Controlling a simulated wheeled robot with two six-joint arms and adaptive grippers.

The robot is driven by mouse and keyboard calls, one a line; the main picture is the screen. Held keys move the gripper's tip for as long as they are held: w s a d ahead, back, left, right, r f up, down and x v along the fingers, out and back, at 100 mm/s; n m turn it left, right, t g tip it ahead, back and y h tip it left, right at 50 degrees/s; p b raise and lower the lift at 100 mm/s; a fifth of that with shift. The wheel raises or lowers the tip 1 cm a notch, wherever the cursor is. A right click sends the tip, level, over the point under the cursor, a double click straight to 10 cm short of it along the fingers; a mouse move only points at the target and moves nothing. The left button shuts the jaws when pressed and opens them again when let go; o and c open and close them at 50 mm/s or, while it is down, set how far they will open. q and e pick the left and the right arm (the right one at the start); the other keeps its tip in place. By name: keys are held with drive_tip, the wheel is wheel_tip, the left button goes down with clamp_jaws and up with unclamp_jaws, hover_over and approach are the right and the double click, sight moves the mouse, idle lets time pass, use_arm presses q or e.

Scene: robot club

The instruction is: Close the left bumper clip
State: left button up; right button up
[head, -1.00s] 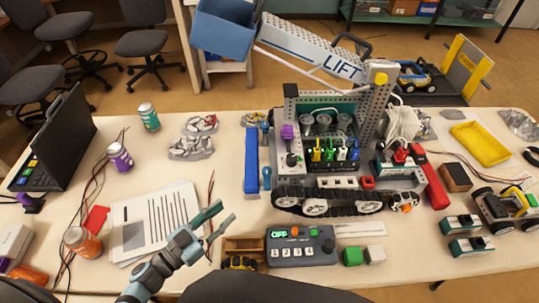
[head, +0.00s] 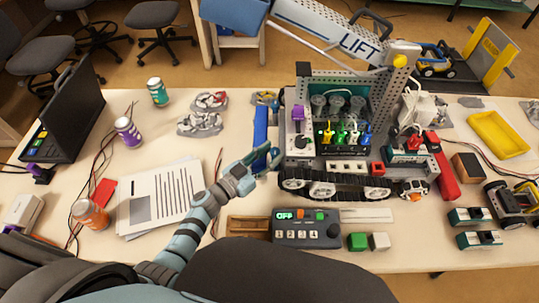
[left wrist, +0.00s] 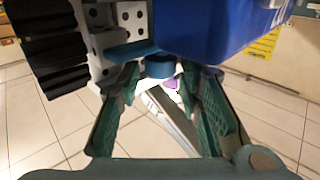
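The robot vehicle (head: 352,168) stands on the table with its tracks along the front. A long blue bumper (head: 261,124) runs along its left side; it also fills the top right of the left wrist view (left wrist: 215,25). A small blue clip (left wrist: 160,66) shows below the bumper, near a flat blue piece by the white perforated bracket (left wrist: 127,22). My left gripper (head: 272,157) is at the bumper's near end. In the left wrist view its green fingers (left wrist: 160,78) are apart, one on each side of the clip. I cannot tell whether they touch it. My right gripper is not in view.
A control box (head: 306,228) with a green OFF display stands in front of the vehicle, beside a wooden tray (head: 248,228). Papers (head: 160,197), an orange can (head: 90,214) and loose wires lie to the left. The grey LIFT arm rises over the vehicle.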

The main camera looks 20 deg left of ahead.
use_arm(q)
clamp_jaws()
drive_tip(key=shift+w, duration=0.1)
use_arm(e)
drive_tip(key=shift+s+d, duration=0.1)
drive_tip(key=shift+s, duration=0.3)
